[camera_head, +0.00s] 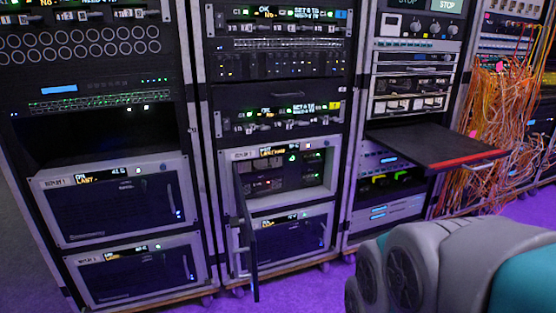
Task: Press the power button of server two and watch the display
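Server units with small displays stand low in two racks; their name labels are too small to read, so I cannot tell which is server two. In the middle rack, the upper server (322,185) has its front door (249,238) swung open toward me. Its lit display (279,151) has a green light (292,157) beside it. A closed server (295,236) sits below it. The left rack holds an upper closed server (110,212) and a lower closed server (140,277), each with a lit display. My gripper is not in view; only my grey and teal arm shows at lower right.
A dark shelf with a red front edge (470,160) sticks out of the right rack. Tangled orange cables (485,130) hang at the far right. The open door projects in front of the lower middle server. Purple-lit floor (310,290) lies clear before the racks.

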